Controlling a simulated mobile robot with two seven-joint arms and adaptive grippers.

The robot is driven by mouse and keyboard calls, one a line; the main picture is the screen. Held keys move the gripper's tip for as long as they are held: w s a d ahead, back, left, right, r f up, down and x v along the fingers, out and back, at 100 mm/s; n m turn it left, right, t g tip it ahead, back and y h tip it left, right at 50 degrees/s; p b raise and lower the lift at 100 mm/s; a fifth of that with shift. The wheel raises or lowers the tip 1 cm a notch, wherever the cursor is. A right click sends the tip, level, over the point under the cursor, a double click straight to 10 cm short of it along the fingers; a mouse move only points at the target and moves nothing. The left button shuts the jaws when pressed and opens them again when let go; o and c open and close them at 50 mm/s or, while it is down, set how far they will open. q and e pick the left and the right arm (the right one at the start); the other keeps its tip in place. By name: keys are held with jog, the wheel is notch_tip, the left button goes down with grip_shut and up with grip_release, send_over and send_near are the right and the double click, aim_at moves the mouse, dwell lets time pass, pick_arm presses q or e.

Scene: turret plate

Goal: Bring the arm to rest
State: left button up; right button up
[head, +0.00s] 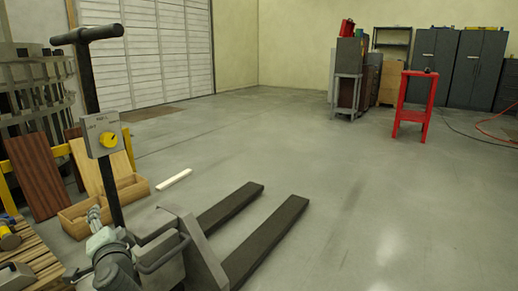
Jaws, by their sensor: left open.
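The post ends in a dark T-handle (86,34). My right gripper is not in view.
A pallet jack's dark forks (231,205) reach right across the floor. A wooden box (133,190), leaning boards (36,177) and a slatted wooden pallet (38,258) crowd the left. A red stand (413,100) and dark cabinets (432,68) stand far back. The middle floor is clear.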

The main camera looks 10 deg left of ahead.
pick_arm(q)
jog(key=s+d+f+g+h, duration=0.1)
jog(key=s+d+f+h, duration=0.35)
jog(key=d, duration=0.45)
jog(key=s+d+f+n+g+h, duration=0.1)
jog(key=s+d+f+h, duration=0.4)
jog(key=d, duration=0.3)
jog(key=s+d+f+g+h, duration=0.1)
jog(key=s+d+f+h, duration=0.2)
jog(key=s+d+f, duration=0.45)
jog(key=s+a+f+g+y+p, duration=0.1)
jog(key=s+a+f+g+p, duration=0.2)
jog(key=f, duration=0.2)
jog(key=s+a+f+n+g+y+p, duration=0.1)
jog(key=s+a+f+g+p, duration=0.2)
jog(key=f, duration=0.3)
jog(key=shift+s+f+p, duration=0.15)
jog(key=shift+p, duration=0.2)
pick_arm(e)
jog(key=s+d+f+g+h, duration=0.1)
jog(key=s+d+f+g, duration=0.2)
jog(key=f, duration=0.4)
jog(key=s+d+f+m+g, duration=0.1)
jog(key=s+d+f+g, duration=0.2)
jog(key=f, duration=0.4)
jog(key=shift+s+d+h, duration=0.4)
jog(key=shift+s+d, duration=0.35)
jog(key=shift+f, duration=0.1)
